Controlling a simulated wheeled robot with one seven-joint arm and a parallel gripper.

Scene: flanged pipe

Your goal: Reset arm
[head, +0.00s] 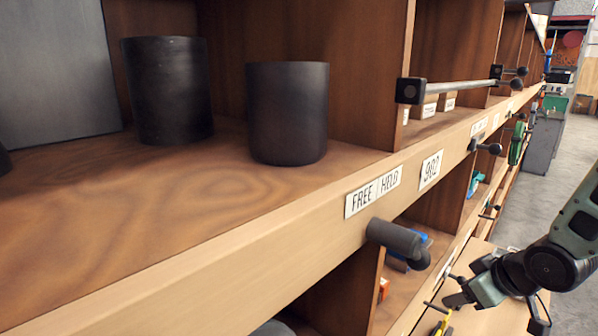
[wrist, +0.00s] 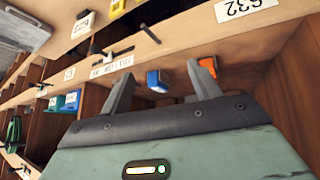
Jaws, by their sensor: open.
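My gripper (head: 452,292) is at the lower right of the head view, at the end of my bent arm, in front of the lower part of the shelving. In the wrist view my gripper (wrist: 160,68) shows two grey fingers standing well apart, with nothing held between them. A blue item (wrist: 157,80) and an orange item (wrist: 208,66) show beyond the fingers, apart from them as far as I can tell.
A wooden shelf (head: 120,230) carries two dark cylinders (head: 168,90) (head: 289,112). A dark grey knob (head: 396,238) and a rail (head: 460,87) stick out from the shelf front. Open floor (head: 565,165) lies at the right.

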